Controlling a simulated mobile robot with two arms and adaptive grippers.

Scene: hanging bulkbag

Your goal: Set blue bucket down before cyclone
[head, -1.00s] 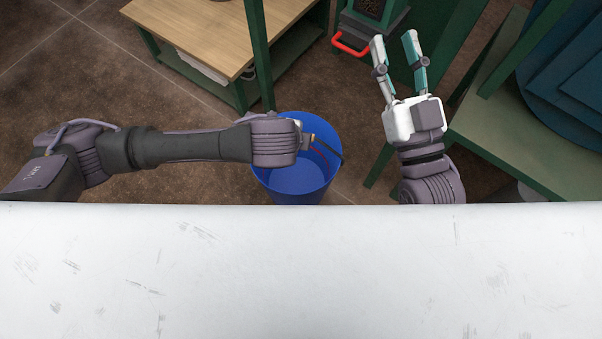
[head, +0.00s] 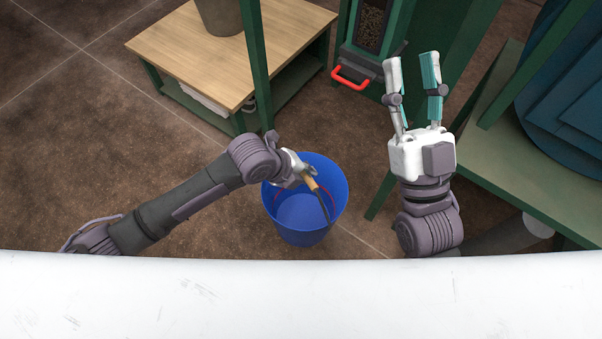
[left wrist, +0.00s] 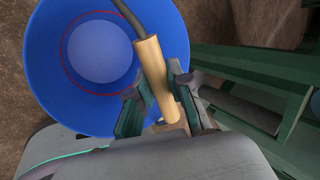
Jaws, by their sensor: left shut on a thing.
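A blue bucket (head: 296,219) with a red ring line inside stands upright below my left arm in the head view. It looks empty, and it also fills the upper left of the left wrist view (left wrist: 50,70). My left gripper (head: 309,178) is shut on the wooden grip (left wrist: 152,62) of the bucket's handle, above the bucket's opening. I cannot tell whether the bucket's base touches the floor. My right gripper (head: 413,75) is open and empty, right of the bucket. I cannot tell for certain which machine is the cyclone.
A green machine with a red handle (head: 351,78) stands at the top. A wooden-topped bench (head: 205,58) with a grey container is at the upper left. A green frame and large blue body (head: 570,110) are on the right. Brown floor (head: 90,140) is clear at left.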

